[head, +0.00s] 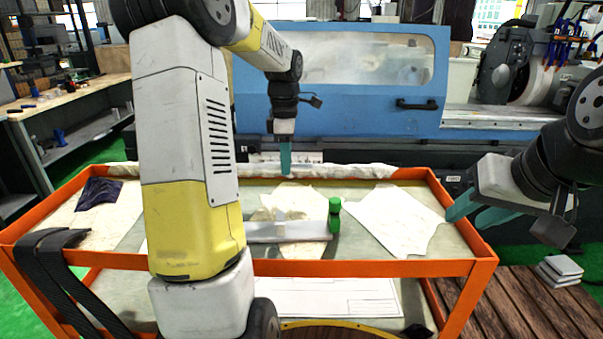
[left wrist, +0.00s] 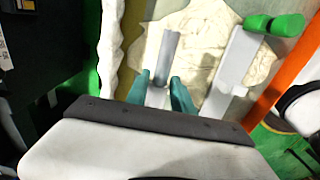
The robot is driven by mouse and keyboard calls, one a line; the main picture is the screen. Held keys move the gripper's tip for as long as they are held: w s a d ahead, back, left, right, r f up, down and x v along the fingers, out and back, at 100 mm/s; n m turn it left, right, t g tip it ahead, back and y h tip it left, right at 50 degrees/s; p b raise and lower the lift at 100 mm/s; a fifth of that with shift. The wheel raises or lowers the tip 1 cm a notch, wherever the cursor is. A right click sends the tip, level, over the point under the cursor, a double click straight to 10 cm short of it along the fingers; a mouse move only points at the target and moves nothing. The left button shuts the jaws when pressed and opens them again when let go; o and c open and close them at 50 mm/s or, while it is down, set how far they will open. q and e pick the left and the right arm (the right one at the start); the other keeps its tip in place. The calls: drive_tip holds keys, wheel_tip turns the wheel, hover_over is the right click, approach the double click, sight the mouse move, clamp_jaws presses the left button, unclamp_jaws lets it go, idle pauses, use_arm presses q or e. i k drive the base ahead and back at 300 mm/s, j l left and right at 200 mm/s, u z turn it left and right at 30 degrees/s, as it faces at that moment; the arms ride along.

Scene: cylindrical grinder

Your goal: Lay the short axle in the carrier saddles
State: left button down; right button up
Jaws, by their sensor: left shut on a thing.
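My left gripper (head: 285,174) points down above the middle of the orange-framed cart, with its fingers hiding most of what it holds in the head view. In the left wrist view its teal fingers (left wrist: 162,98) are shut around a light piece with a grey bar (left wrist: 170,50) reaching out beyond them; I take it for the short axle. A silver carrier bar (head: 285,232) with a green handle (head: 334,215) lies on the cart top, nearer the front rail. It also shows in the left wrist view (left wrist: 232,75), beside the held bar and apart from it. I cannot make out the saddles clearly. My right gripper (head: 474,212) is open and empty at the cart's right end.
The cart's orange front rail (head: 400,268) borders the top. Crumpled cloth (head: 290,198) lies under the carrier, and a pale sheet (head: 395,218) lies right of it. Dark cloth (head: 100,193) lies at the left. The blue grinder (head: 340,105) stands close behind.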

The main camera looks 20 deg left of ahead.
sight(263, 224)
drive_tip(key=k, duration=1.5)
